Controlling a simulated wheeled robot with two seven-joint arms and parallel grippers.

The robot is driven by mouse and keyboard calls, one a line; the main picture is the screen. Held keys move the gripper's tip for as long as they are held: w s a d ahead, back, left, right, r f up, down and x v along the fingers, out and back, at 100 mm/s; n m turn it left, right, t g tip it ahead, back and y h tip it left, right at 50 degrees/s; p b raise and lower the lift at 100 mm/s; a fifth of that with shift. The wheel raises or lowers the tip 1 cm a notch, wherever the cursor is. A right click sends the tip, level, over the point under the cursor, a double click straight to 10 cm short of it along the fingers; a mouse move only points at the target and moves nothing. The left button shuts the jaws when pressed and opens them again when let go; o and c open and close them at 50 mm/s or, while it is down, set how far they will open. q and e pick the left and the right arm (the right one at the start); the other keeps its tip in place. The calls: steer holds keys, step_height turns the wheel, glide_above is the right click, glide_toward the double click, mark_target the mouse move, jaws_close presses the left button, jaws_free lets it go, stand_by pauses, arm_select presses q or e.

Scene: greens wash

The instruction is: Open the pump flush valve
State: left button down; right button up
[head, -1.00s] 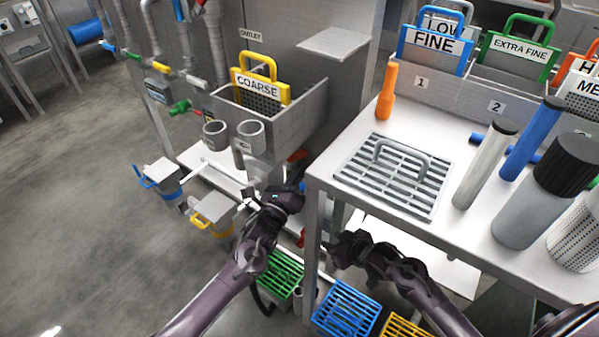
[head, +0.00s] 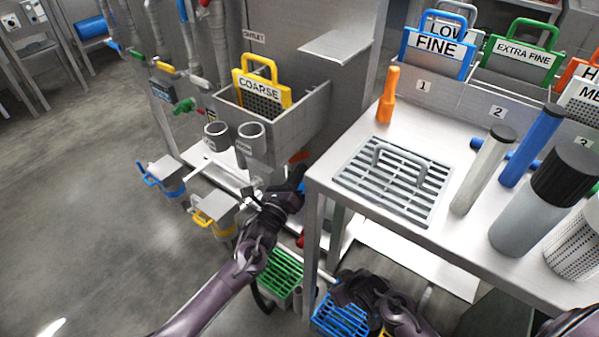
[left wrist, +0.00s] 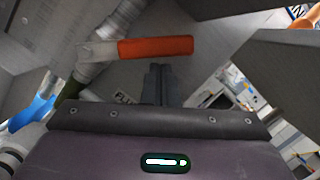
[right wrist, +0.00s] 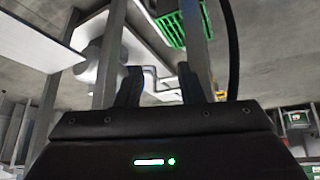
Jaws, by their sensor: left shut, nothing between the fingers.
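An orange valve lever (left wrist: 155,47) lies nearly level on a grey pipe fitting in the left wrist view, above a partly hidden label (left wrist: 124,98) starting "FL". In the head view a small orange part (head: 299,156) shows beside the basin, just above my left gripper (head: 299,176). My left gripper's fingers (left wrist: 160,80) are together and empty, just below the lever in the left wrist view. I cannot tell if they touch it. My right gripper (head: 345,288) is low beside the table; its fingers (right wrist: 160,85) are apart with nothing gripped.
The basin (head: 312,107) holds a yellow COARSE screen (head: 262,88). The steel table (head: 330,178) with a grate (head: 393,182) stands right of my left gripper. Green (head: 281,272) and blue (head: 340,312) crates sit below. Open floor (head: 90,230) lies at left.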

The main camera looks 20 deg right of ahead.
mark_target(296, 155)
arm_select(q)
steer(key=shift+w+a+r+n+y+p, duration=0.15)
steer(key=shift+w+r+n+y+p, duration=0.1)
steer(key=shift+r+n+p, duration=0.45)
steer(key=shift+w+a+r+n+y+p, duration=0.15)
steer(key=shift+w+r+n+y+p, duration=0.2)
steer(key=shift+n, duration=0.65)
steer(key=shift+a+r, duration=0.1)
steer(key=shift+a, duration=0.05)
steer(key=shift+w+r, duration=0.1)
steer(key=shift+r, duration=0.05)
arm_select(e)
steer(key=s+a+f+g, duration=0.2)
steer(key=s+f+g, duration=0.2)
steer(key=s+f, duration=0.4)
steer(key=s, duration=0.6)
steer(key=shift+s+m+g+h, duration=0.3)
steer(key=shift+s+m+h, duration=0.05)
steer(key=shift+m+h, duration=0.05)
arm_select(q)
steer(key=shift+w+a+r, duration=0.1)
steer(key=shift+r, duration=0.05)
arm_select(e)
steer(key=shift+f, duration=0.15)
arm_select(q)
steer(key=shift+r, duration=0.1)
arm_select(e)
steer(key=shift+s, duration=0.2)
arm_select(q)
steer(key=shift+a, duration=0.1)
